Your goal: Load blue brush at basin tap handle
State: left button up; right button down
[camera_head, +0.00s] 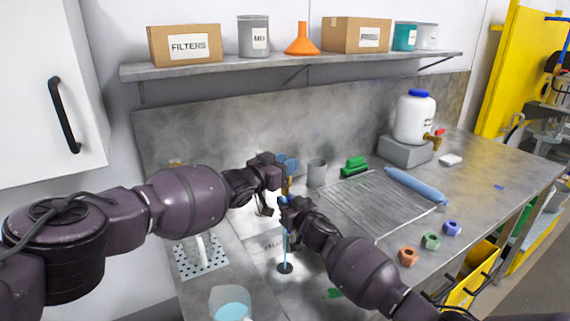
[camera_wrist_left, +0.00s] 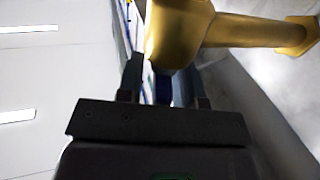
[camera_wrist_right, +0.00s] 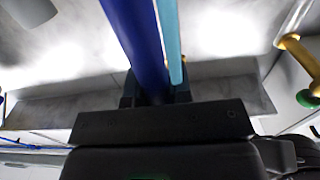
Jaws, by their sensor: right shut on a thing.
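My right gripper (camera_head: 287,203) is shut on the blue brush (camera_wrist_right: 135,35), gripping its dark blue handle in the right wrist view. A thin light blue rod (camera_wrist_right: 170,35) runs alongside the handle; in the head view a light blue rod (camera_head: 285,245) reaches down to a dark round spot. My left gripper (camera_head: 272,183) is just above and left of the right one. Its fingers are apart in the left wrist view (camera_wrist_left: 167,88), close to a brass tap (camera_wrist_left: 180,30). A dark blue piece (camera_wrist_left: 163,90) shows between them; contact is unclear. The tap handle cannot be clearly picked out.
A grey cup (camera_head: 317,173), green brush (camera_head: 355,166) and rolled blue item (camera_head: 415,186) lie along the counter. A white jug (camera_head: 414,117) stands at the back right.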

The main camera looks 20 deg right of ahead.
pick_arm(q)
grip_shut()
jog(key=shift+w+r+m+g+h, duration=0.15)
jog(key=shift+m+g+h, duration=0.35)
jog(key=shift+m+g, duration=0.7)
jog(key=shift+g, duration=0.6)
jog(key=shift+o, duration=0.9)
grip_release()
jog(key=shift+a+f, duration=0.2)
